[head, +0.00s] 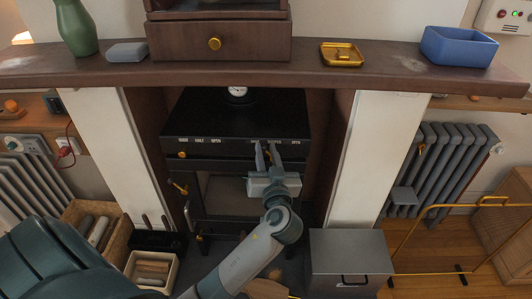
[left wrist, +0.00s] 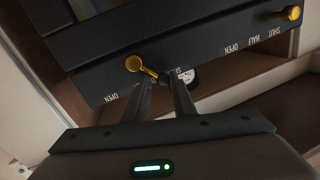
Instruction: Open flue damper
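A black stove (head: 235,115) stands in the fireplace opening, with white lettering along its front edge. A brass slider knob (head: 181,154) shows at the left group of letters; it also shows at the upper right of the left wrist view (left wrist: 293,13). A second brass control with a round knob and short arm (left wrist: 134,63) sits at the other lettering, its arm pointing towards my fingertips. My left gripper (head: 266,149) is at the stove's front edge, by this second control. Its two fingers (left wrist: 163,77) are apart, with the arm's end close to the tips; contact is unclear.
A wooden mantel (head: 390,72) runs above the stove. A grey metal box (head: 348,262) stands on the floor at right, beside a brass rail frame (head: 430,208). A basket (head: 98,212) and a small tray (head: 165,261) are at lower left. Radiators flank the fireplace.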

